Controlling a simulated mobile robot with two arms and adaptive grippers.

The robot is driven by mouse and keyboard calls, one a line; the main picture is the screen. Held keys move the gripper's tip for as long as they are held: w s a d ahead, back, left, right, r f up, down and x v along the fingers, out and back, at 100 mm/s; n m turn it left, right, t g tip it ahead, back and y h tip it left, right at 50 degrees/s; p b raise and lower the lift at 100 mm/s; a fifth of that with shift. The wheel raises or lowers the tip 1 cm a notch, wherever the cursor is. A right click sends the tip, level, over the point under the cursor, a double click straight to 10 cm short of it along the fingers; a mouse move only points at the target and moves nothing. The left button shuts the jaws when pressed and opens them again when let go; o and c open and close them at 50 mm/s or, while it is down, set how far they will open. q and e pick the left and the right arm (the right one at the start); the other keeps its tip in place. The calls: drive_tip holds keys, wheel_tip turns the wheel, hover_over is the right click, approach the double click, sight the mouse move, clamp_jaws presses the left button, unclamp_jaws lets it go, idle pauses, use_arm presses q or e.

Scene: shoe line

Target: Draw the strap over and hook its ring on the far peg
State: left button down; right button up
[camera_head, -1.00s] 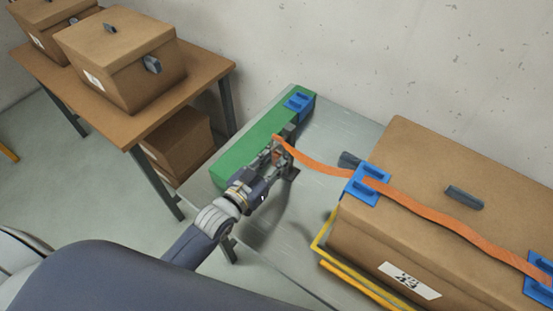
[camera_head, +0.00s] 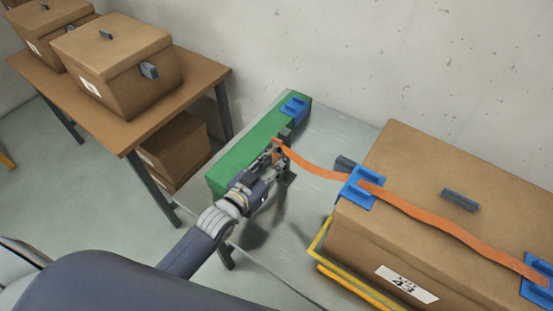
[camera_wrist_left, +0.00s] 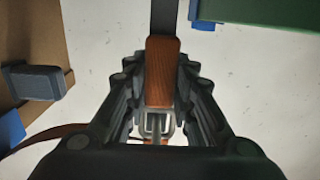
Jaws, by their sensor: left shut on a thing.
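The orange strap (camera_head: 438,222) runs along the top of a brown lidded box (camera_head: 420,165) through blue guides (camera_head: 362,187). Its free end crosses the gap leftward to my left gripper (camera_head: 278,153). That gripper is shut on the strap's end, beside the green block (camera_head: 245,150). In the left wrist view an orange tab (camera_wrist_left: 163,70) with a metal ring (camera_wrist_left: 156,126) lies between the fingers (camera_wrist_left: 163,85). A dark upright bar (camera_wrist_left: 168,15) shows beyond the tab; I cannot tell whether it is the peg, or whether the ring touches it. My right gripper is out of view.
A yellow frame (camera_head: 322,238) edges the box's near left side. The grey table (camera_head: 330,135) is bare between the green block and the box. A blue fitting (camera_head: 294,107) sits on the block's far end. A wooden table (camera_head: 190,100) with boxes stands left.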

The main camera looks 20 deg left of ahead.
use_arm(q)
drive_tip(key=c, duration=1.3)
unclamp_jaws()
drive_tip(key=shift+s, duration=0.1)
drive_tip(key=shift+s+a+f, duration=0.1)
drive_tip(key=shift+s+a, duration=0.05)
drive_tip(key=shift+s, duration=0.1)
drive_tip(key=v, duration=1.1)
drive_tip(key=shift+s+a, duration=0.1)
drive_tip(key=shift+s, duration=0.05)
